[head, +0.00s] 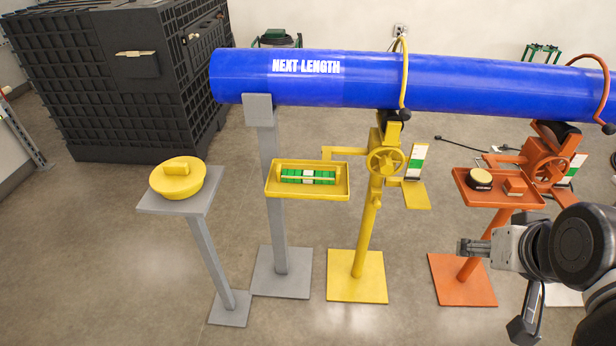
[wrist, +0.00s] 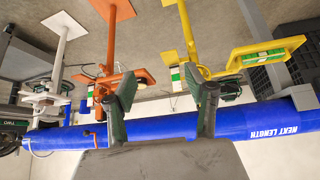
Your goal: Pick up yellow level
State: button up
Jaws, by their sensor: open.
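A level (head: 308,177) with yellow ends, a yellow bar and green and white blocks lies in the yellow tray (head: 340,192) on the yellow pipe stand. In the wrist view, which appears upside down, the yellow tray (wrist: 283,43) is at the right with the green and white level (wrist: 264,58) partly visible. My gripper (head: 468,248) is at the right in the head view, well right of the tray and in front of the orange stand. In the wrist view my gripper (wrist: 166,92) is open, with nothing between its fingers.
A long blue pipe (head: 340,85) runs across behind the tray. A yellow handwheel (head: 386,162) stands just right of it. An orange tray (head: 490,197) with small items is near my gripper. A grey stand (head: 155,202) holds a yellow round object (head: 178,185) at left.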

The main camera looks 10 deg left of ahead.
jog(key=w+a+r+n+g+y, duration=0.1)
jog(key=w+a+r+n, duration=0.35)
jog(key=w, duration=0.35)
jog(key=n+g+y+p, duration=0.3)
jog(key=n+g, duration=0.4)
jog(key=n, duration=0.8)
send_over(309, 175)
jog(key=d, duration=0.5)
notch_tip(309, 175, down, 8)
jog(key=f, duration=0.1)
jog(key=x, duration=0.4)
jog(key=b+x, duration=0.1)
jog(key=x, duration=0.3)
jog(key=w+x, duration=0.1)
jog(key=x, duration=0.3)
jog(key=shift+w+a+f, duration=0.1)
jog(key=shift+a+f, duration=0.1)
jog(key=shift+a, duration=0.15)
grip_shut()
